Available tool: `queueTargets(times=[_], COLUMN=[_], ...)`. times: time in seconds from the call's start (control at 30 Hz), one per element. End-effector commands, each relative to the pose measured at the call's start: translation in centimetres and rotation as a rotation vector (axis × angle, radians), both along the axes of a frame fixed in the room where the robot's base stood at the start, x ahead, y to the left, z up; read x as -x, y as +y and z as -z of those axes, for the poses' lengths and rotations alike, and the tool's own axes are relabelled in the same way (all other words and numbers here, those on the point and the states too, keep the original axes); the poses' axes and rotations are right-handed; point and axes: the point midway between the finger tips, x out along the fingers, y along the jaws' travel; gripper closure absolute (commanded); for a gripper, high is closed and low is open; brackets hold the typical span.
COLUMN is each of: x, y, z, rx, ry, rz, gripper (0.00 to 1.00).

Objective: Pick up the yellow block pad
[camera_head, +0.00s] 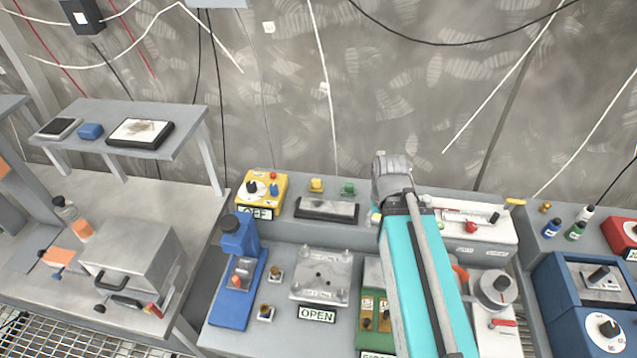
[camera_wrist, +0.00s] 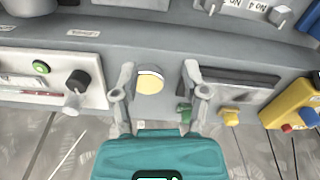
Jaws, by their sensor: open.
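A yellow, round-looking pad with a pale band (camera_wrist: 150,80) lies on the grey bench ledge between my fingers in the wrist view. Its height is hard to judge. In the head view a small yellow patch (camera_head: 375,216) shows beside my arm, mostly hidden. My gripper (camera_wrist: 158,72) is open in the wrist view, one finger on each side of the pad, and holds nothing. I cannot tell whether the fingers touch it. In the head view my arm covers the fingertips. A smaller yellow knobbed piece (camera_head: 317,185) stands on the ledge; it also shows in the wrist view (camera_wrist: 229,116).
A green knobbed piece (camera_head: 348,188) and a dark flat pad (camera_head: 326,208) sit near my gripper's left in the head view. A yellow control box (camera_head: 264,190) is farther left. A white panel with knobs (camera_head: 478,228) stands to the right. The wall is close behind.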

Motion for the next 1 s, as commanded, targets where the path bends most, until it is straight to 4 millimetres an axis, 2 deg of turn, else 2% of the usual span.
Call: queueTargets(times=[0.2, 0.3, 0.43, 0.53, 0.67, 0.77, 1.0], x=[0.0, -0.1, -0.8, -2.0, -4.7, -7.4, -14.9], y=[0.0, 0.0, 0.3, 0.8, 1.9, 3.3, 8.0], z=[0.0, 0.0, -0.2, -0.6, -1.4, -2.1, -4.2], rx=[0.000, 0.000, 0.000, 0.000, 0.000, 0.000, 0.000], ry=[0.000, 0.000, 0.000, 0.000, 0.000, 0.000, 0.000], rz=[0.000, -0.003, -0.032, -0.097, -0.230, -0.376, -0.802], gripper=[0.43, 0.29, 0.29, 0.29, 0.29, 0.29, 0.29])
